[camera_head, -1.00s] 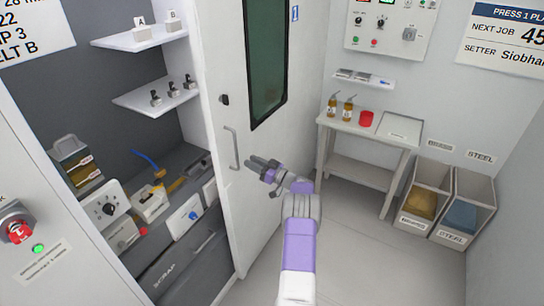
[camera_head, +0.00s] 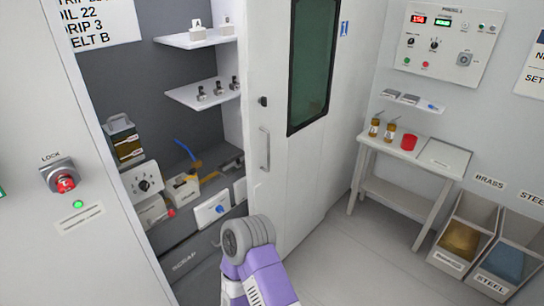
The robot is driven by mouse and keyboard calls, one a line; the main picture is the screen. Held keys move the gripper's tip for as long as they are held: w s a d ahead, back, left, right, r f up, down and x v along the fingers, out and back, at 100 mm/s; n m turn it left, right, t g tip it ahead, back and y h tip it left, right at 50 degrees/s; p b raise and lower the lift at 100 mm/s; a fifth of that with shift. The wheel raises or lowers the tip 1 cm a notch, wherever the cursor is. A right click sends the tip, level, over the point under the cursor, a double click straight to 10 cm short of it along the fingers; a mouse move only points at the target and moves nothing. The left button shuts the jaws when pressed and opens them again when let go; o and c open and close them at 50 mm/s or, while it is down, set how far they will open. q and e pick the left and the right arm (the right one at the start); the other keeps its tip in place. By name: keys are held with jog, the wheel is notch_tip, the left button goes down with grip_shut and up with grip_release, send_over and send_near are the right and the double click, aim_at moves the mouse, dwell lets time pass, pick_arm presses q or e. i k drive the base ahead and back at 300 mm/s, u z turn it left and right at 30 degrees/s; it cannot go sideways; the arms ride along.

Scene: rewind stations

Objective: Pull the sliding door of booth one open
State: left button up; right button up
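The white sliding door (camera_head: 340,110) with a dark green window (camera_head: 312,65) stands at the centre right. Its upright bar handle (camera_head: 264,150) is near its left edge, with a small black latch piece above it. To the left of the door, the booth interior is exposed. One of my arms, purple with a grey rounded joint (camera_head: 248,236), reaches up from the bottom centre, below the handle. No gripper fingers show on it. Nothing is seen gripping the handle. My other arm is out of view.
Left of the opening, a white panel carries a red lock knob (camera_head: 65,182) and a green light (camera_head: 78,204). Inside are shelves (camera_head: 200,92) and equipment. At right stand a small table (camera_head: 440,158) and brass and steel bins (camera_head: 462,240). Grey floor lies clear before the table.

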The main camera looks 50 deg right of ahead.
aim_at(289, 168)
jog(key=z, duration=1.05)
jog(key=i, duration=0.2)
jog(key=u, duration=0.4)
